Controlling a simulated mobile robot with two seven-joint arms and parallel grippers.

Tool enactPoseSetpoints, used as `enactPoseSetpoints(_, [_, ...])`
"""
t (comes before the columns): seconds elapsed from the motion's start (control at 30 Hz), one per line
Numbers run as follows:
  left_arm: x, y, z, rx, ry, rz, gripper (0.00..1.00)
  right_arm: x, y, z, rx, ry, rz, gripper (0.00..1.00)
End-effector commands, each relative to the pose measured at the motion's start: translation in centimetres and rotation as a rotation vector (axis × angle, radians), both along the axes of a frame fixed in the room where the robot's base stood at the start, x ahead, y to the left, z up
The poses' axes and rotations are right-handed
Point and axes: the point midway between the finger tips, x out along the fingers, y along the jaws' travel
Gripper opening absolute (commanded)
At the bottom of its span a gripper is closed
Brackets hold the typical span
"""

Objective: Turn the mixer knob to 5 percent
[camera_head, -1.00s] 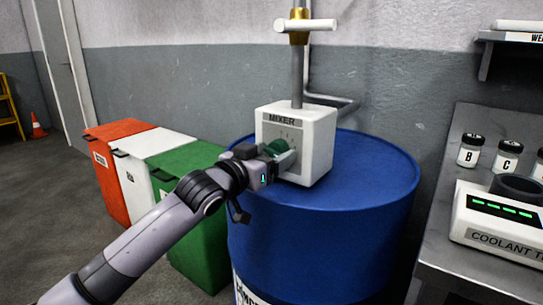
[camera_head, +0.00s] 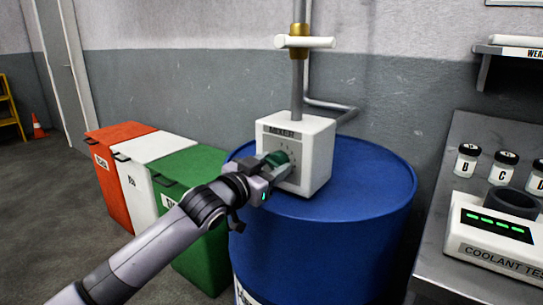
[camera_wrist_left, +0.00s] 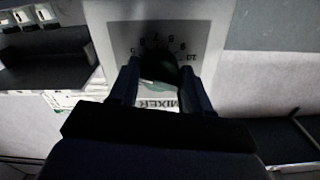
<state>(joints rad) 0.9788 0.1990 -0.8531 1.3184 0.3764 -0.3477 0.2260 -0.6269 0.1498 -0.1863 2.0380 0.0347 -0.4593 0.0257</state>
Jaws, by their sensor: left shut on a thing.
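The white mixer box (camera_head: 318,150), labelled MIXER, stands on top of a blue drum (camera_head: 370,185). Its green knob (camera_head: 274,158) is on the front face. My left gripper (camera_head: 281,166) is shut on the knob, with a finger on either side of it. In the left wrist view, the dark knob (camera_wrist_left: 158,62) sits between the two fingers, and part of it is hidden by them. The dial face (camera_wrist_left: 190,35) shows a ring of numbers up to 10, seen upside down. I cannot tell exactly where the knob points. My right gripper is not in view.
Red, white and green bins (camera_head: 190,170) stand left of the drum. A steel bench (camera_head: 450,175) at the right holds jars and a coolant tester (camera_head: 490,235).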

Motion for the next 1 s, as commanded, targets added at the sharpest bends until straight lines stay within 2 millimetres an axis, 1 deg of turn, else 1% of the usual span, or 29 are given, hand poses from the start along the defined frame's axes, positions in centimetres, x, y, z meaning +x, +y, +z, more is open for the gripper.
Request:
enactPoseSetpoints(0.03, [0.0,0.0,0.5,0.036,-0.02,-0.001,0.18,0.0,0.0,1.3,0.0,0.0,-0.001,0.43])
enactPoseSetpoints(0.2, [0.0,0.0,0.3,0.142,-0.098,0.0,0.18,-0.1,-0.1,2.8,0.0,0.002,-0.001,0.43])
enactPoseSetpoints(0.4, [0.0,0.0,-0.1,0.195,-0.139,-0.001,0.18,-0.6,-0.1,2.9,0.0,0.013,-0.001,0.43])
enactPoseSetpoints(0.67, [0.0,0.0,-0.2,0.195,-0.14,-0.003,0.18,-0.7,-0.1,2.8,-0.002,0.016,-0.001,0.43])
enactPoseSetpoints(0.7, [0.0,0.0,-0.2,0.194,-0.139,-0.003,0.55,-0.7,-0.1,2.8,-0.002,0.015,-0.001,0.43])
enactPoseSetpoints(0.77, [0.0,0.0,-0.2,0.194,-0.139,-0.003,0.73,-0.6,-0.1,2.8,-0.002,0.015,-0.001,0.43])
enactPoseSetpoints(1.0, [0.0,0.0,-0.1,0.193,-0.139,-0.001,0.73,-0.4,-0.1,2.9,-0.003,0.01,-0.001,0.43])
